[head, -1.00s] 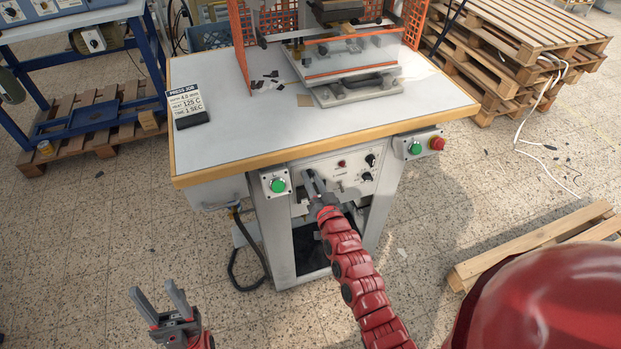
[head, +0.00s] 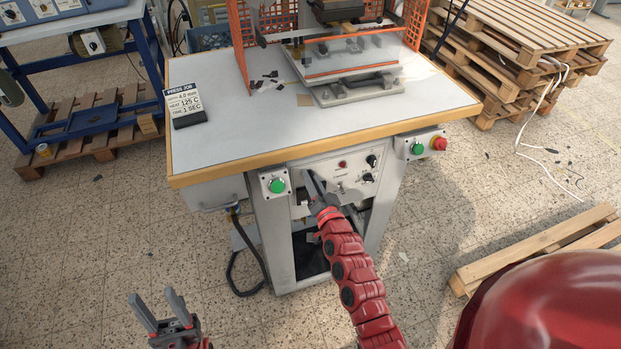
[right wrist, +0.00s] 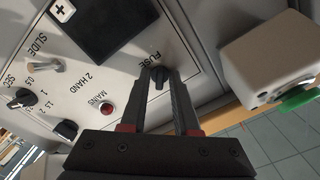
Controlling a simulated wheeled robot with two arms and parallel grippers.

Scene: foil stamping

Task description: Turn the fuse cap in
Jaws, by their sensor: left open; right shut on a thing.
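The fuse cap (right wrist: 159,76) is a small dark cap by the "FUSE" label on the press's control panel (right wrist: 125,85), in the right wrist view. My right gripper (right wrist: 162,84) reaches in from below with its two dark fingers on either side of the cap, shut on it. In the head view my right gripper (head: 311,187) is at the left part of the panel, and it hides the cap there. I cannot read the cap's rotation. My left gripper (head: 152,303) is open and empty above the floor at the bottom left.
A green button box (head: 275,185) is just left of my right gripper and shows close beside it in the right wrist view (right wrist: 265,60). Another box with green and red buttons (head: 420,144) is further right. The panel also has switches, knobs and a red lamp (right wrist: 107,109). The table edge overhangs the panel.

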